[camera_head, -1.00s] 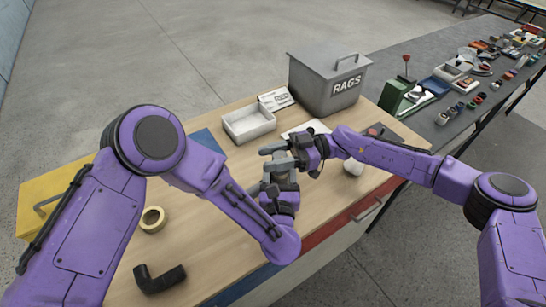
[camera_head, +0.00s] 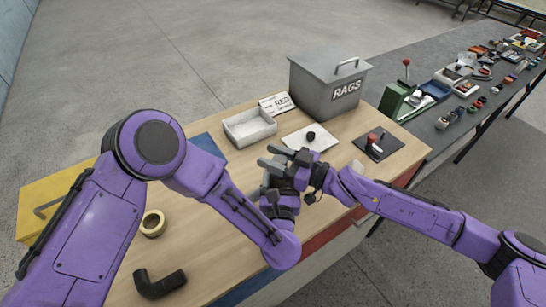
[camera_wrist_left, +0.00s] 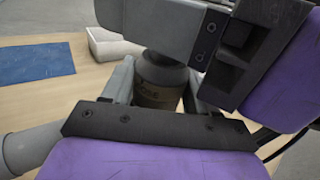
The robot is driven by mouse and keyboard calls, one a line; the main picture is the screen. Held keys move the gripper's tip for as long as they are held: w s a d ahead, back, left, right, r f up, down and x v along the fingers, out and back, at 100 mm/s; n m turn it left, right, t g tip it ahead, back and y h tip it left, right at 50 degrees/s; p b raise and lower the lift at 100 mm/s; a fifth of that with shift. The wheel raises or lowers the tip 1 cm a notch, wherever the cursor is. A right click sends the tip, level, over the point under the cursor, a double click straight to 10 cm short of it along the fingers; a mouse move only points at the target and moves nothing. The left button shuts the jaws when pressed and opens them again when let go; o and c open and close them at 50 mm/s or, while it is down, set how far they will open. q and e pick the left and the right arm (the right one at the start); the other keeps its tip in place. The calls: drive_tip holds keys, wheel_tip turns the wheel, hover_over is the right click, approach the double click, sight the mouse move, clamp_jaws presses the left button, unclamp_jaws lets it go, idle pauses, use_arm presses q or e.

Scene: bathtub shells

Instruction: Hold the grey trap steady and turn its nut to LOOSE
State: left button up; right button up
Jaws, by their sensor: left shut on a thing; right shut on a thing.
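The grey trap (camera_wrist_left: 160,72) stands upright between the two fingers of my left gripper (camera_wrist_left: 160,92), which is shut on it. A brownish band with partly readable lettering shows on the trap between the fingers. My right gripper (camera_wrist_left: 145,22) crosses over the trap's top in the left wrist view and is shut there; its grip hides the nut. In the head view my right gripper (camera_head: 272,157) sits just above my left gripper (camera_head: 268,180), and both hide most of the trap. A grey pipe (camera_wrist_left: 30,146) shows at the lower left of the wrist view.
A white tray (camera_head: 231,136), a grey RAGS bin (camera_head: 311,92) and a white plate with a black knob (camera_head: 323,146) stand behind the grippers. A tape roll (camera_head: 153,223) and a black elbow (camera_head: 150,284) lie at the front left. Bare wood lies between.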

drive_tip(key=shift+m+t, duration=0.3)
drive_tip(key=o, duration=1)
drive_tip(key=shift+d, duration=0.1)
drive_tip(key=v, duration=1.2)
drive_tip(key=shift+s+r, duration=0.1)
drive_tip(key=shift+r, duration=0.05)
